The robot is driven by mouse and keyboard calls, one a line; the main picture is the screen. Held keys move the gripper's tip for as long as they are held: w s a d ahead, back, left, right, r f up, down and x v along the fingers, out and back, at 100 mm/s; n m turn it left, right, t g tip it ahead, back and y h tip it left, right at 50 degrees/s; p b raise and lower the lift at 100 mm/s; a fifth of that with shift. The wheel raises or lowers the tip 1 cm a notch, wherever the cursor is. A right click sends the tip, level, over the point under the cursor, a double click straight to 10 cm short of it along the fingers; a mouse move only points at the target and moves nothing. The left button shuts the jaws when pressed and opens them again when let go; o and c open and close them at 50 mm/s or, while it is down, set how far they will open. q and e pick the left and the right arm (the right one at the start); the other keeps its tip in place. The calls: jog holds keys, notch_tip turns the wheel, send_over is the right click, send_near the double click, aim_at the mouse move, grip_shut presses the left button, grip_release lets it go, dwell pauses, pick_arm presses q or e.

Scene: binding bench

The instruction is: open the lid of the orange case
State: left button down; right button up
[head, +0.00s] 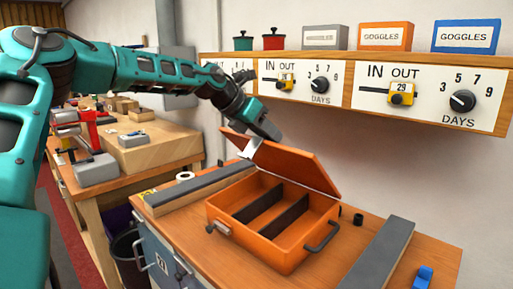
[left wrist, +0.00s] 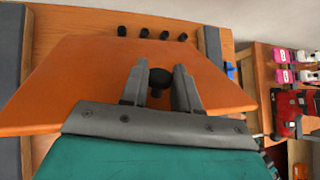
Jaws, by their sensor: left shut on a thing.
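The orange case (head: 236,232) stands on the bench with its lid (head: 292,164) raised and tilted up at the back. Its inside shows, with two dark dividers (head: 283,216) and empty compartments. A dark handle (head: 322,238) is on its front right side. My left gripper (head: 250,148) is at the upper left of the raised lid. In the left wrist view its fingers (left wrist: 162,88) are shut around a small black knob (left wrist: 159,77) on the orange lid (left wrist: 85,75). My right gripper is not in view.
Grey strips lie on the bench (head: 350,218) left (head: 200,190) and right (head: 378,258) of the case. A blue object (head: 423,277) lies at the front right. A wall shelf (head: 440,118) with dials and boxes overhangs behind. Small black pieces (left wrist: 144,33) stand beyond the lid.

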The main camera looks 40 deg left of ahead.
pick_arm(q)
jog(key=shift+w+r, duration=0.6)
jog(key=shift+w, duration=0.1)
dwell(0.7)
jog(key=c, duration=0.8)
grip_release()
jog(key=shift+f, duration=0.1)
jog(key=shift+s, duration=0.1)
jog(key=v, duration=1.2)
jog(key=shift+s+a+r, duration=0.1)
jog(key=shift+s+r, duration=0.15)
jog(key=shift+c, duration=0.3)
